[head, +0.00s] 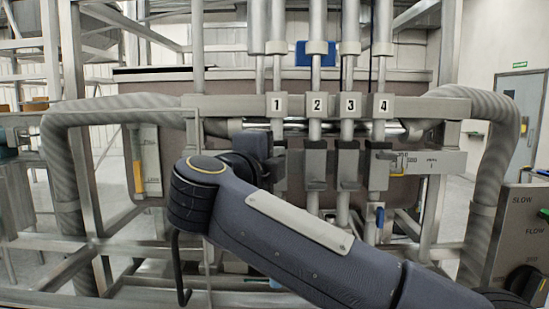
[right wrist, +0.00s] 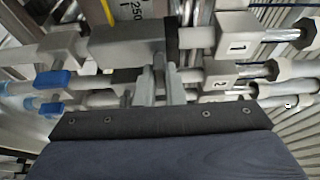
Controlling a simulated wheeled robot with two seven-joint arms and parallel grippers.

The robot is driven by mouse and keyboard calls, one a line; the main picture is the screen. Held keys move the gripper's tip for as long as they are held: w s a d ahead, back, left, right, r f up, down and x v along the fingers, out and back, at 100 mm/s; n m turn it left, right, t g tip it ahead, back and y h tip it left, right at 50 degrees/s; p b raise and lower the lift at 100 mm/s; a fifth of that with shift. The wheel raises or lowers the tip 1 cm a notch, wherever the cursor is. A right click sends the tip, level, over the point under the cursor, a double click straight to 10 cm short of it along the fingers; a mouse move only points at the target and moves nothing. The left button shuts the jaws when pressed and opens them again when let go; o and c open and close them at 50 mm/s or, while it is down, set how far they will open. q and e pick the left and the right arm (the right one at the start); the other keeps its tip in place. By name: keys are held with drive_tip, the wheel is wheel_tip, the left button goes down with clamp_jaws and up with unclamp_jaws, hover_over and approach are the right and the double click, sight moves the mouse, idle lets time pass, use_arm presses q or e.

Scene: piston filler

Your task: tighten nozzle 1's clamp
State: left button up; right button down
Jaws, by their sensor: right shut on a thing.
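In the right wrist view the clamp (right wrist: 128,40) is a dark grey block lying across the nozzle beside plate 1 (right wrist: 236,47). My right gripper (right wrist: 157,82) reaches it with its fingers close together, shut on part of the clamp. In the head view my forearm hides most of that gripper. My left gripper is not in view.
Clamps of nozzles 2 (head: 316,165), 3 (head: 347,165) and 4 (head: 380,165) stand close to the right. Thick ribbed hoses (head: 62,190) and frame posts flank the work area. A SLOW/FLOW panel (head: 520,230) is at the right.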

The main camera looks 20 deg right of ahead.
idle(0.3)
drive_tip(key=c, duration=1.5)
unclamp_jaws()
drive_tip(key=b+v, duration=0.1)
drive_tip(key=v, duration=0.6)
drive_tip(key=shift+s+a+b, duration=0.25)
drive_tip(key=shift+s+b, duration=0.1)
